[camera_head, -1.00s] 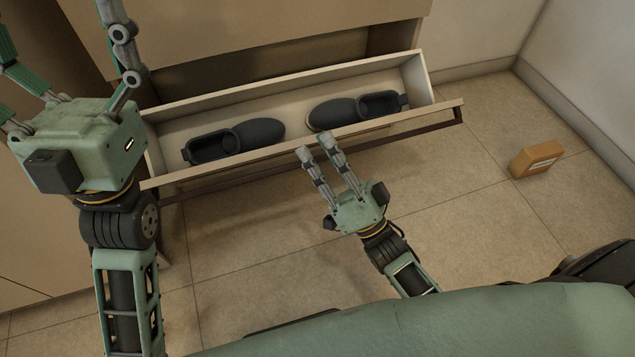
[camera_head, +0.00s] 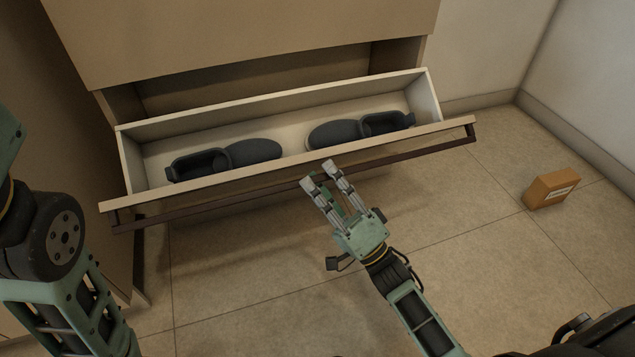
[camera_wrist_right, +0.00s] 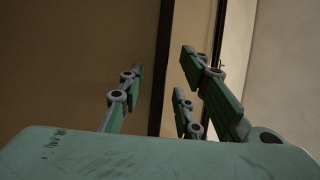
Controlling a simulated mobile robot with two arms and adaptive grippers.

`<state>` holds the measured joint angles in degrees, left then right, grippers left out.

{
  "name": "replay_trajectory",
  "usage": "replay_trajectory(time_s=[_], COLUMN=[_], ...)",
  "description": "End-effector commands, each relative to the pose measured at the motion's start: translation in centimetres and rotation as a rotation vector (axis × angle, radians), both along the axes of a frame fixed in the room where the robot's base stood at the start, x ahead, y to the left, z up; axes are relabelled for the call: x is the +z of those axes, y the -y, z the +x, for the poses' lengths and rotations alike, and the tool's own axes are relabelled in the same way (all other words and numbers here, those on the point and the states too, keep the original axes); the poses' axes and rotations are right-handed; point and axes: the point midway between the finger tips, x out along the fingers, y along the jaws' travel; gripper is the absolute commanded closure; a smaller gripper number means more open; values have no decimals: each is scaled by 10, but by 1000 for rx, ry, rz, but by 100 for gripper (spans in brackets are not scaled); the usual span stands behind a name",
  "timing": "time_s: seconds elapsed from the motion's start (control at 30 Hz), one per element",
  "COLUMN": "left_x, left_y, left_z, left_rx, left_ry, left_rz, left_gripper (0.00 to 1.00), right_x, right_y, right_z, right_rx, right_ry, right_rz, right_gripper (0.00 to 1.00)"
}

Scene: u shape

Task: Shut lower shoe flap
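The lower shoe flap (camera_head: 290,172) is tilted open from the cabinet, with a dark handle bar (camera_head: 250,182) along its front. Two dark shoes, one on the left (camera_head: 225,160) and one on the right (camera_head: 360,130), lie inside it. My right gripper (camera_head: 318,174) is at the flap's front edge, right of its middle, with fingers spread apart and nothing between them; I cannot tell if it touches. The right wrist view shows its fingers (camera_wrist_right: 165,80) apart before a tan panel. My left gripper is out of the head view; only my left arm shows at the left edge.
The cabinet's upper front panel (camera_head: 240,35) is above the open flap. An orange-brown box (camera_head: 550,190) lies on the tiled floor to the right, near the wall. The floor between the flap and the box is clear.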

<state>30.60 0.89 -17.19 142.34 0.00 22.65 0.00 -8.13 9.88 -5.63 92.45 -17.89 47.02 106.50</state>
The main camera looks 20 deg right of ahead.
Motion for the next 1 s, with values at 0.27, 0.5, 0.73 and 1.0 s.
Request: replay_trajectory(time_s=[0.27, 0.5, 0.73, 1.0], left_x=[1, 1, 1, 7], left_y=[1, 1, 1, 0], left_z=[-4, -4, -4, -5], left_rx=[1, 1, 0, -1], left_ry=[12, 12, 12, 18], left_rz=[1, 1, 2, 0], left_gripper=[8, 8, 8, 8], right_x=[7, 7, 7, 11], right_y=[-5, -5, -5, -5], right_z=[9, 8, 8, 10], right_rx=[-2, -2, -1, -1], right_ry=[-1, -1, -1, -7], right_rz=[0, 0, -1, -1], right_gripper=[69, 78, 98, 100])
